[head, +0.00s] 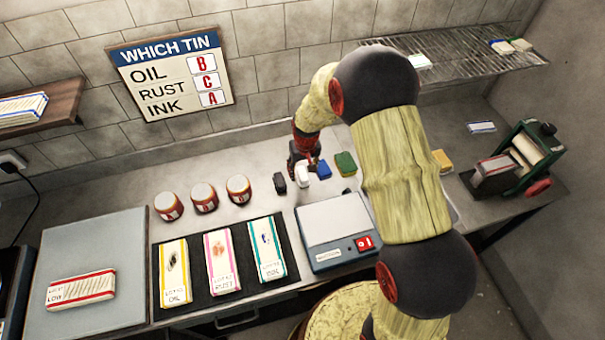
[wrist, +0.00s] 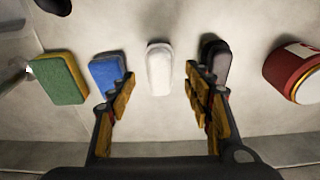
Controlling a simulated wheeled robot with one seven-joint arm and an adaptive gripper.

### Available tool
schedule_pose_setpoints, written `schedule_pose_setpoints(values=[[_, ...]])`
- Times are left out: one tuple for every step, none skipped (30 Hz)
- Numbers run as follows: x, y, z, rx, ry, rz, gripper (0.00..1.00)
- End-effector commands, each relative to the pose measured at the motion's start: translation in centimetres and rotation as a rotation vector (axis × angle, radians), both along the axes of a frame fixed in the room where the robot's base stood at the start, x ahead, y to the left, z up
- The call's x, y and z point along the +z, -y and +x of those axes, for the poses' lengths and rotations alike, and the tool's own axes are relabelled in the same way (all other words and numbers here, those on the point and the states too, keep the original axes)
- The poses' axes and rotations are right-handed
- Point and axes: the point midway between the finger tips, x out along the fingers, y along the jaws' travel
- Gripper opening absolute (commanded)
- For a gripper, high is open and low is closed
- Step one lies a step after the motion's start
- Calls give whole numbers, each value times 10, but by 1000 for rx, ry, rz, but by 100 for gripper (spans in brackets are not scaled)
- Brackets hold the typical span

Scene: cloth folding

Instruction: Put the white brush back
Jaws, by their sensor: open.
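The white brush (head: 303,178) lies on the counter in a row between a black brush (head: 280,185) and a blue brush (head: 323,170). In the wrist view the white brush (wrist: 159,68) is centred ahead of my gripper (wrist: 160,85), whose two fingers are spread to either side with nothing held. The blue brush (wrist: 108,74) is near the left finger and the dark brush (wrist: 215,62) near the right finger. In the head view my gripper (head: 303,160) hangs close over the row; its fingertips are partly hard to make out.
A green and yellow sponge (head: 346,163) lies right of the row. Tins (head: 204,198) stand to the left, and a grey scale-like device (head: 338,232) is in front. Labelled cloths lie on a dark mat (head: 204,290). A wire shelf (head: 460,58) hangs at the back right.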

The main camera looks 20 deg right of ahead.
Motion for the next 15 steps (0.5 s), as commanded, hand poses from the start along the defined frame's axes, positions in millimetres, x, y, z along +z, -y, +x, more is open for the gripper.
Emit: schedule_pose_setpoints(values=[[14,0,0,0,6,0,51],[21,0,-1,0,6,0,51],[28,0,-2,0,5,0,51],[34,0,-3,0,5,0,51],[40,0,-5,0,5,0,51],[47,0,-6,0,4,0,51],[52,0,-6,0,4,0,51],[57,0,-7,0,5,0,51],[62,0,-8,0,4,0,51],[66,0,-9,0,3,0,51],[69,0,-9,0,3,0,51],[72,0,-10,0,3,0,51],[75,0,-10,0,3,0,51],[77,0,-11,0,2,0,51],[80,0,-12,0,3,0,51]])
